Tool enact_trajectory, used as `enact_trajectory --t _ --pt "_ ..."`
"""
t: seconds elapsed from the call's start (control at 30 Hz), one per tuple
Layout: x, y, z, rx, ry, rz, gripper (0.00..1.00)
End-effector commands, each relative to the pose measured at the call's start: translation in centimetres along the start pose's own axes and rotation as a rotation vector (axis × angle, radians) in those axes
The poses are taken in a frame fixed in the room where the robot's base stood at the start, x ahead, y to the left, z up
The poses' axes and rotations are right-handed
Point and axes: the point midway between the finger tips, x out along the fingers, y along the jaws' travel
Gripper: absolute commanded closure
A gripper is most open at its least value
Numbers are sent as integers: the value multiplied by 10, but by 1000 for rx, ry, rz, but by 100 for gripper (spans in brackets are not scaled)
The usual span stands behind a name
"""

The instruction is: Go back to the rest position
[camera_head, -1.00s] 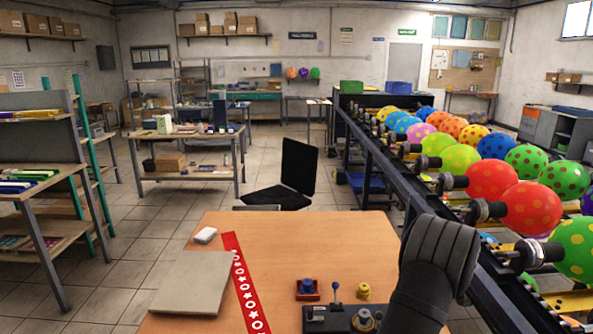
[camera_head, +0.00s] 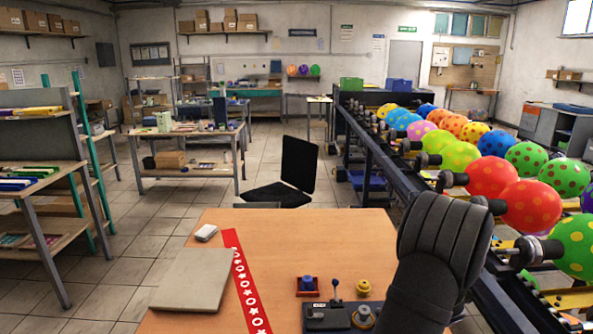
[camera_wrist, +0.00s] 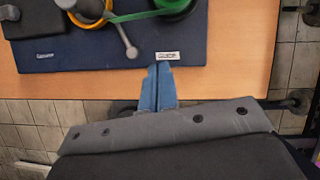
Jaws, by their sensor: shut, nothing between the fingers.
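My gripper (camera_wrist: 159,72) shows in the wrist view as two blue fingers pressed together with nothing between them. They overlap the front edge of a dark control panel (camera_wrist: 60,52), beside a small white label (camera_wrist: 167,56). I cannot tell how high above it they are. In the head view my dark grey arm stands upright at the lower right, and the fingers are hidden there. The control panel (camera_head: 330,322) with its lever (camera_head: 335,288) is left of my arm on the orange table (camera_head: 300,238).
A yellow knob (camera_head: 363,287) stands near my arm. A rail with several balloons (camera_head: 495,175) runs along the right. The table's middle is clear.

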Motion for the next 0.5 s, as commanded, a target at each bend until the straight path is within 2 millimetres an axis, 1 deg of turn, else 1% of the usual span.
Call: enact_trajectory --t 0.03,0.2,0.5 --pt "-9 -1 -2 -1 -3 -4 100" --pt "-22 -1 -1 -4 -3 -2 100" --pt "-26 0 -2 -5 -2 -1 100"
